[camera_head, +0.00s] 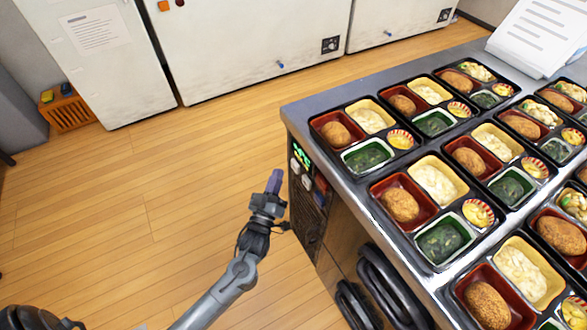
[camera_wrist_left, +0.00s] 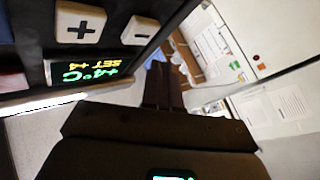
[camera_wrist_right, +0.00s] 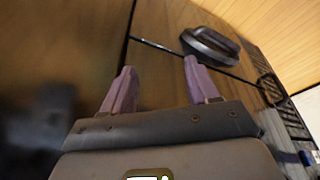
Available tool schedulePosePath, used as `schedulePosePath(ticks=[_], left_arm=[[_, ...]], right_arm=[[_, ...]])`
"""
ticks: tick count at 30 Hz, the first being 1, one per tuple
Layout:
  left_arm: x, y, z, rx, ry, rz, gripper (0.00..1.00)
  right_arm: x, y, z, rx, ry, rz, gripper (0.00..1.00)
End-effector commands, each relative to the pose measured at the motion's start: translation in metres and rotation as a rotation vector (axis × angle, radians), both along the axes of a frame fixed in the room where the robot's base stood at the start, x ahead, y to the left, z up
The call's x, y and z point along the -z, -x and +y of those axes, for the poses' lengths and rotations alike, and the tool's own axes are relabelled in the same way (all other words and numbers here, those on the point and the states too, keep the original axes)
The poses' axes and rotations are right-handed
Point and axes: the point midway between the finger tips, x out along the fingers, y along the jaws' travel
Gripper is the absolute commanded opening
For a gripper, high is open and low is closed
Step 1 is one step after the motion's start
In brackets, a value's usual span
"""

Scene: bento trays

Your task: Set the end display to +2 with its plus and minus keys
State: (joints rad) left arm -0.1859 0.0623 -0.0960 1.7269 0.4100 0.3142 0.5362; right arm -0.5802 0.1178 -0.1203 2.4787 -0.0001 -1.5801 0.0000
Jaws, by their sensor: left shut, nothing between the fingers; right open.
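The end display (camera_head: 301,155) glows green on the dark end panel of the counter. In the left wrist view the display (camera_wrist_left: 92,71) appears upside down and seems to read +4°C with SET +4. The white plus key (camera_wrist_left: 80,23) and white minus key (camera_wrist_left: 140,30) sit beside it. My left gripper (camera_head: 274,182) is shut and empty, just left of the panel and apart from it. Its closed fingers show in the left wrist view (camera_wrist_left: 163,85), clear of both keys. My right gripper (camera_wrist_right: 160,80) is open, with nothing between its fingers.
Bento trays (camera_head: 375,180) with several filled compartments cover the counter top (camera_head: 300,112). Dark handles (camera_head: 385,285) stick out from the counter's side. White cabinets (camera_head: 250,45) line the back wall. The wooden floor left of the counter is open, with an orange crate (camera_head: 68,113) far off.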

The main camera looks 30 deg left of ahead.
Motion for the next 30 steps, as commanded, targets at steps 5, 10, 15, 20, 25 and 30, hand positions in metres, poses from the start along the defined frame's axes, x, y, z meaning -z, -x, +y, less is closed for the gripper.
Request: schedulePosePath(ticks=[5, 10, 15, 20, 25, 30], left_arm=[[0.000, -0.011, -0.006, 0.000, 0.001, -0.001, 0.00], [-0.001, -0.015, -0.008, 0.001, 0.000, -0.002, 0.00], [-0.001, -0.015, -0.008, 0.001, 0.000, -0.002, 0.00], [-0.001, -0.015, -0.008, 0.001, 0.000, -0.002, 0.00], [-0.001, -0.015, -0.008, 0.000, -0.001, -0.001, 0.00], [-0.001, -0.015, -0.008, 0.000, -0.001, -0.001, 0.00]], right_arm=[[0.002, 0.000, 0.001, 0.002, -0.003, -0.001, 0.59], [0.002, 0.000, 0.001, 0.002, -0.003, -0.001, 0.59], [0.002, 0.000, 0.001, 0.001, -0.003, -0.001, 0.59], [0.002, 0.000, 0.000, -0.001, 0.001, -0.001, 0.59], [0.002, 0.000, -0.001, -0.004, 0.006, -0.002, 0.59], [0.002, 0.000, -0.002, -0.005, 0.008, -0.002, 0.59]])
